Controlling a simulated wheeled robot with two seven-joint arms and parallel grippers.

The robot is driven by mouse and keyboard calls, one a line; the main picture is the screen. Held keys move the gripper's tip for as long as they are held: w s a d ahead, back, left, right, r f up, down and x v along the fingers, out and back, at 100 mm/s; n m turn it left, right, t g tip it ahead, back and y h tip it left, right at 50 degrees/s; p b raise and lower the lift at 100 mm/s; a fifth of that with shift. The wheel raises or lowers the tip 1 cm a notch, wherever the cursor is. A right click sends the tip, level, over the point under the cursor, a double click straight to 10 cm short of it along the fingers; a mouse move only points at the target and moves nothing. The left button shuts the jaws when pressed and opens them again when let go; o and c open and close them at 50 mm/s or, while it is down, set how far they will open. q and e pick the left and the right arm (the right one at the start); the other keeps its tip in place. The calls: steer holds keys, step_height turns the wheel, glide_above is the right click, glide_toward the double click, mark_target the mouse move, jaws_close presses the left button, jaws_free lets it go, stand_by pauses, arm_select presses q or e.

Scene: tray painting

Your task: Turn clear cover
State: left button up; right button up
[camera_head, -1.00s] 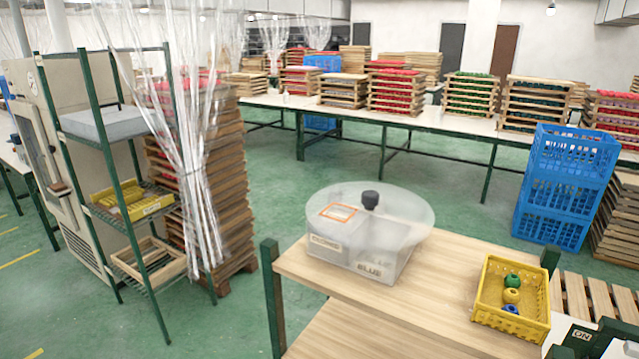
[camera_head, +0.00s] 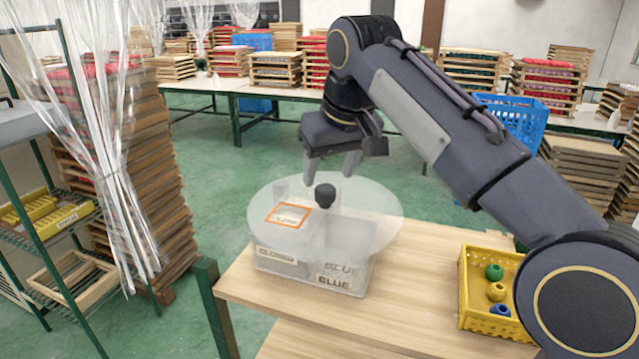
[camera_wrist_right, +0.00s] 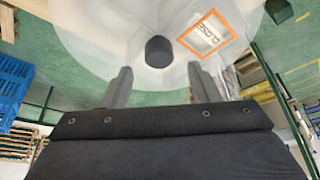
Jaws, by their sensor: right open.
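The clear round cover (camera_head: 350,222) lies on a translucent box (camera_head: 345,265) with labels, one reading BLUE, on the wooden table. A black knob (camera_head: 325,192) stands at the cover's middle, and an orange-framed label (camera_head: 288,215) lies left of it. My right gripper (camera_head: 332,178) is open and empty just above and behind the knob, fingers pointing down. In the right wrist view, the knob (camera_wrist_right: 159,51) shows ahead between the two fingers, apart from them; the orange-framed label (camera_wrist_right: 206,34) is to its right. My left gripper is not in view.
A yellow basket (camera_head: 482,318) with green, yellow and blue balls sits on the table (camera_head: 415,290) at right, partly hidden by my right arm. A green shelf rack (camera_head: 60,215) and a clear curtain stand at left. Blue crates (camera_head: 512,118) stand behind.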

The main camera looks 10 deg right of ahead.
mark_target(326, 188)
steer(key=shift+x, duration=1.9)
steer(key=shift+d, duration=0.1)
jaws_close()
